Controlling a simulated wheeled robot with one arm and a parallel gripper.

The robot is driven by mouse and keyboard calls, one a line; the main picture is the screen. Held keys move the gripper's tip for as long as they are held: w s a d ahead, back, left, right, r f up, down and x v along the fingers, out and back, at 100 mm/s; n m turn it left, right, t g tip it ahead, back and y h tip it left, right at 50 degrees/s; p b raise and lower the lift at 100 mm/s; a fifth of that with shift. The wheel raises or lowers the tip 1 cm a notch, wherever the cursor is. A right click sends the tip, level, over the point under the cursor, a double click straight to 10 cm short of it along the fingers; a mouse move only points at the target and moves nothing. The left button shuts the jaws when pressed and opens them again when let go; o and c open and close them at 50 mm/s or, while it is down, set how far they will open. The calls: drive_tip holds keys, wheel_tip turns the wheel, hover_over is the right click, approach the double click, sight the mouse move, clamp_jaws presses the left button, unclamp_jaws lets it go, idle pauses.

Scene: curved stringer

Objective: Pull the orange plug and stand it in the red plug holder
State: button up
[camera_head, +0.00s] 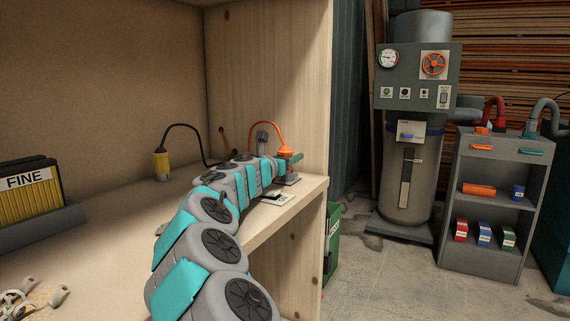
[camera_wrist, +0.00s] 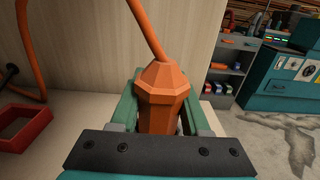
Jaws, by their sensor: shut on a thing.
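The orange plug (camera_head: 285,150) is upright near the front right corner of the wooden shelf, with its orange cord arching up and left. My gripper (camera_head: 290,161) is shut on it. In the wrist view the faceted orange plug (camera_wrist: 159,90) sits between the two green fingers, cord upward. A grey block (camera_head: 288,180) is under it in the head view; I cannot tell whether the plug is still seated there. The red plug holder (camera_wrist: 36,129) is an open-topped frame at the left of the wrist view, apart from the gripper. I cannot make it out in the head view.
A yellow plug (camera_head: 162,165) with a black cord stands further left. A yellow box marked FINE (camera_head: 30,192) is at the far left. The side panel (camera_head: 266,70) rises behind the plug. A white card (camera_head: 278,198) lies by the shelf edge.

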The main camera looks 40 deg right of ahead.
clamp_jaws()
drive_tip(key=shift+r+p, duration=2.3)
drive_tip(key=shift+r, duration=11.6)
